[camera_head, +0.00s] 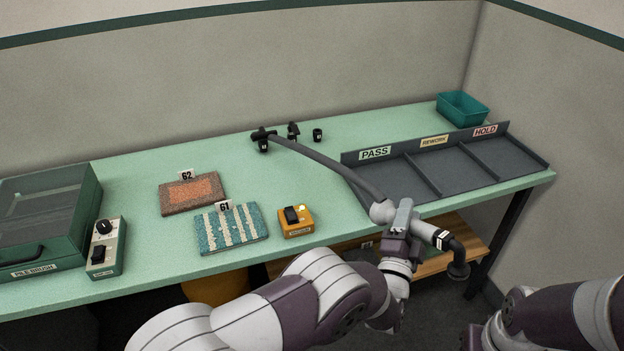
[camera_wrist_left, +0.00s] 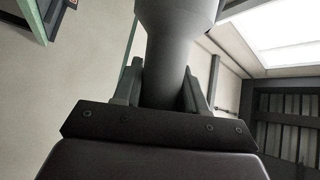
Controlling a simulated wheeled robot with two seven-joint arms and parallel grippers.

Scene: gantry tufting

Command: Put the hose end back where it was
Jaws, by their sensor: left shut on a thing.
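The grey hose (camera_head: 335,163) runs from a black fitting (camera_head: 263,140) at the back of the green table to its end at the front edge. The hose end has a light grey tube (camera_head: 426,230) with a white label and a black elbow nozzle (camera_head: 458,262) pointing down. My left gripper (camera_head: 400,222) is shut on the hose end, in front of the PASS tray. In the left wrist view, a grey flared part of the hose end (camera_wrist_left: 175,50) stands between the two fingers. My right gripper is not in view; only part of that arm shows at lower right.
Two small black pieces, one a stand (camera_head: 293,130) and one a short cup (camera_head: 318,135), stand near the fitting. Sample 62 (camera_head: 192,193), sample 61 (camera_head: 231,230) and a yellow switch box (camera_head: 296,221) lie left of the divided tray (camera_head: 405,170). A teal bin (camera_head: 462,107) stands behind.

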